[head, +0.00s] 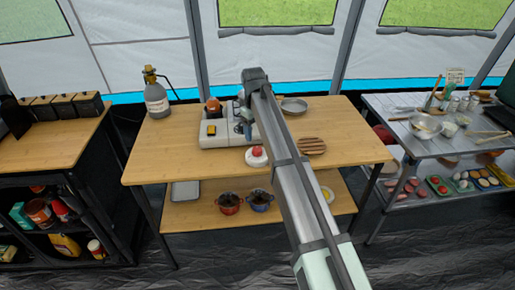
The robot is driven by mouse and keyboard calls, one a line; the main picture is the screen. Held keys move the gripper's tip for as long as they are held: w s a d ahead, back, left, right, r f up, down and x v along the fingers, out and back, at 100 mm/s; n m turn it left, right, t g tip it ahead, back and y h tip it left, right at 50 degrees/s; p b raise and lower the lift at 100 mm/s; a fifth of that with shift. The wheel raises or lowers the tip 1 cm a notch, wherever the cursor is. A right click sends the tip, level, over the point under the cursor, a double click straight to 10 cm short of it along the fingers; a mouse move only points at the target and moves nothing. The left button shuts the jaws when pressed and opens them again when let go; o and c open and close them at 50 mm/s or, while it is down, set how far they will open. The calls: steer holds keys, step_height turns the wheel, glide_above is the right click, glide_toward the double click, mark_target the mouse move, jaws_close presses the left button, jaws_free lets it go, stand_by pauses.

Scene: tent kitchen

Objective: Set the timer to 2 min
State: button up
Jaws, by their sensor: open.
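A small round white object with a red top (256,157) sits on the middle wooden table, near its front edge. It may be the timer, but no dial or numbers can be read at this size. My gripper (243,128) hangs at the end of my arm, over the right end of the camp stove and behind the red-topped object. It looks apart from that object. The fingers are open and small in this view, partly hidden by my arm, with nothing seen between them.
The white camp stove (220,138) carries an orange-brown pot (213,105). A gas bottle (157,98) stands at the back left. A slatted wooden trivet (312,146) and a metal pan (294,106) lie right of my arm. The table's right and left front are clear.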

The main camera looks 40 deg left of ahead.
mark_target(258, 149)
steer(key=f, duration=0.8)
steer(key=shift+w+f, duration=0.25)
steer(key=shift+f, duration=0.15)
steer(key=c, duration=1.1)
